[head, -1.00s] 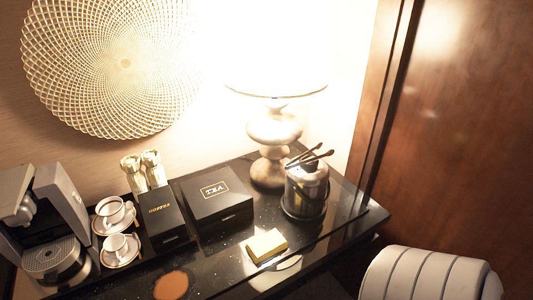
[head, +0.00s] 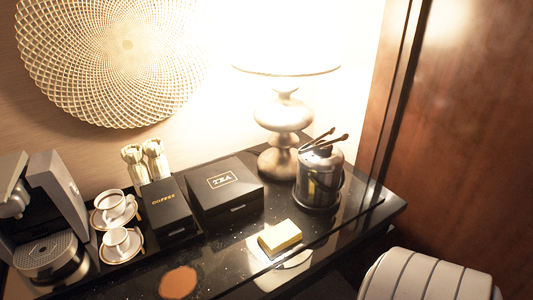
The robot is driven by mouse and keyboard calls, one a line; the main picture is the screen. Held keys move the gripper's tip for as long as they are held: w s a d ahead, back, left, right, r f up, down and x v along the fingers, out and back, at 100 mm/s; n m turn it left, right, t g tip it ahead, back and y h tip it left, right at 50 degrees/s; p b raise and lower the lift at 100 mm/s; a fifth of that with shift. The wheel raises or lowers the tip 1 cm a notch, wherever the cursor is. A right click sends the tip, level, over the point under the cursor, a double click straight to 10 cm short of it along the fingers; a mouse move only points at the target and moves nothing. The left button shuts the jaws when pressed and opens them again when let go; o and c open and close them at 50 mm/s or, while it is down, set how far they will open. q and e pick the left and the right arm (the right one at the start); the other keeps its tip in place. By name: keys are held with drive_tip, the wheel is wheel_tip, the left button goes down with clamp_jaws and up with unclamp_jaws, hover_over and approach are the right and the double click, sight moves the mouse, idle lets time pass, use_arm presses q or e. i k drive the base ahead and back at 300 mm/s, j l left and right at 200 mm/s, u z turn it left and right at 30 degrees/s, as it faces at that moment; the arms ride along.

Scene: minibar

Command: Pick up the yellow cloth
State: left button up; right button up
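The yellow cloth (head: 281,236) is a small folded block with a pale yellow top. It lies on the black glossy counter (head: 225,262), near its front edge and in front of the tea box. Its whole top and front side show. Neither of my grippers is in the head view, so I cannot see whether they are open or shut.
A tea box (head: 224,192), a coffee box (head: 165,208), two cups on saucers (head: 117,225) and a coffee machine (head: 45,225) stand left of the cloth. An ice bucket (head: 318,178) and a lamp (head: 281,125) stand behind it. A white striped rounded object (head: 428,277) is at lower right.

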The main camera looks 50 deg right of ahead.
sight(284, 234)
drive_tip(key=i+j+z, duration=0.1)
drive_tip(key=z, duration=0.25)
drive_tip(key=j+z, duration=0.1)
drive_tip(key=z, duration=0.25)
drive_tip(key=i+j+z, duration=0.1)
drive_tip(key=z, duration=0.25)
